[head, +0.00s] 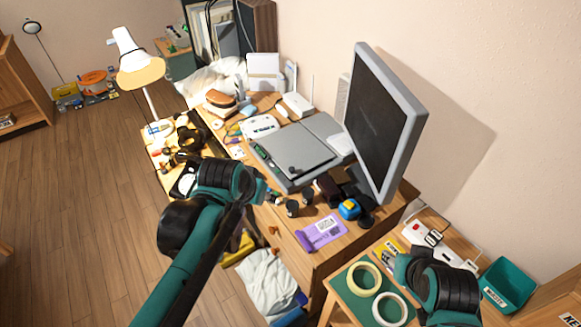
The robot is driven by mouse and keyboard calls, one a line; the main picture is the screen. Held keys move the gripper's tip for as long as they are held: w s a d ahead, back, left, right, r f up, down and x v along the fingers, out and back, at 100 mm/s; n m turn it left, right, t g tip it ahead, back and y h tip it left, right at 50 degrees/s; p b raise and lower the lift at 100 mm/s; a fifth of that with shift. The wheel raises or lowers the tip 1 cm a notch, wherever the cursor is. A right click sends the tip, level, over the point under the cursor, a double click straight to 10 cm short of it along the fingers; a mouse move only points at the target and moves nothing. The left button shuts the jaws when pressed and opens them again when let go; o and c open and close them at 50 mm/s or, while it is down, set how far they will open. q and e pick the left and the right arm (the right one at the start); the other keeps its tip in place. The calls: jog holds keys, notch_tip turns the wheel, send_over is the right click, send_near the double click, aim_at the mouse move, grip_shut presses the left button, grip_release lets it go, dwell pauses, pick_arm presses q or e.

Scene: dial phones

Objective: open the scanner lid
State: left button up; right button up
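The scanner (296,149) is a flat grey device on the wooden desk, left of the monitor. Its lid looks flat and shut, with small dark and green items along its left edge. My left gripper (262,190) is at the scanner's near left corner; whether it touches cannot be told. Its fingers are small and dark, and their opening is unclear. My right gripper (392,262) is low at the right, over the small side table and away from the scanner. Its fingers are partly hidden by its own wrist.
A large monitor (383,125) stands right of the scanner. A white telephone (260,125) and a router (296,104) sit behind it. A blue tape measure (349,209) and dark items lie in front. Tape rolls (364,279) lie on a green mat. A lamp (139,70) stands left.

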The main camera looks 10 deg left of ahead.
pick_arm(q)
jog(key=w+f+m+g, duration=0.1)
jog(key=w+f, duration=0.1)
jog(key=w, duration=1.2)
jog(key=m+g+h+b, duration=0.1)
jog(key=m, duration=0.1)
send_near(292, 168)
jog(key=b+x, duration=0.2)
jog(key=x, duration=0.6)
grip_shut()
